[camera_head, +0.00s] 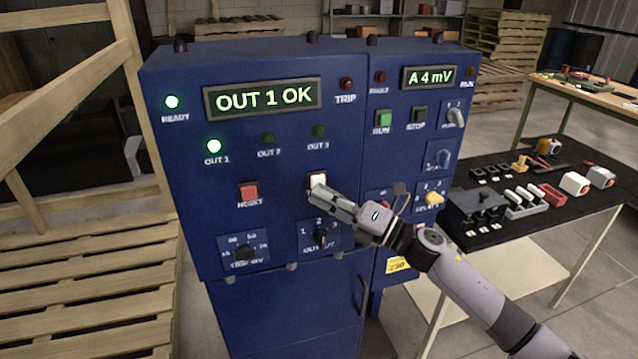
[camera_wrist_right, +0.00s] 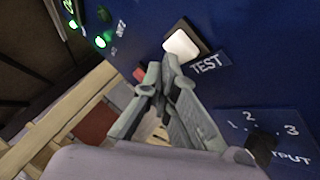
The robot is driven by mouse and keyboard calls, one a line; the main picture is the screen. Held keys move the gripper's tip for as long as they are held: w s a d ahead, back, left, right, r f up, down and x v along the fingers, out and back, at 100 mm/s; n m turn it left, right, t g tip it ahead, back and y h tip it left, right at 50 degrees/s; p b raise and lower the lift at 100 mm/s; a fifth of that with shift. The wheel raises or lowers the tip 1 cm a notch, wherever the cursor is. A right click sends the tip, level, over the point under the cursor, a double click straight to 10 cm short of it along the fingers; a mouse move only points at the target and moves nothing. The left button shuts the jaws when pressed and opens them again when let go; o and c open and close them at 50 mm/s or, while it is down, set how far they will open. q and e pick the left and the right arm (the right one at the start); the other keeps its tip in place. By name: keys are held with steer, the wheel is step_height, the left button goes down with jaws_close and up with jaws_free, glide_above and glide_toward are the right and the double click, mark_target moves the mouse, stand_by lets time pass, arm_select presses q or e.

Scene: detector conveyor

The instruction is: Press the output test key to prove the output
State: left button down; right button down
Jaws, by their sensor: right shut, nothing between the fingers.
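The white test key (camera_head: 317,181) sits on the blue cabinet front, above the output selector (camera_head: 320,236). In the right wrist view the key (camera_wrist_right: 182,45) is lit white, with the label TEST beside it. My right gripper (camera_head: 322,193) is shut and empty, its fingertips at the key's lower edge in the head view. In the wrist view the fingertips (camera_wrist_right: 160,78) show just below the key; I cannot tell whether they touch it. The display (camera_head: 263,97) reads OUT 1 OK. The OUT 1 lamp (camera_head: 214,146) is lit green; OUT 2 and OUT 3 are dark. My left gripper is not in view.
The red reset key (camera_head: 248,195) and the trip selector (camera_head: 243,254) are left of the test key. A second panel at right shows A 4 mV (camera_head: 429,77). A dark table (camera_head: 540,200) with parts stands at right. Wooden pallets (camera_head: 85,290) are at left.

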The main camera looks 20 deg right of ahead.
steer(key=shift+w, duration=0.55)
steer(key=shift+s, duration=0.15)
stand_by(0.5)
steer(key=shift+s, duration=0.8)
steer(key=s, duration=0.5)
steer(key=shift+d, duration=0.1)
stand_by(0.5)
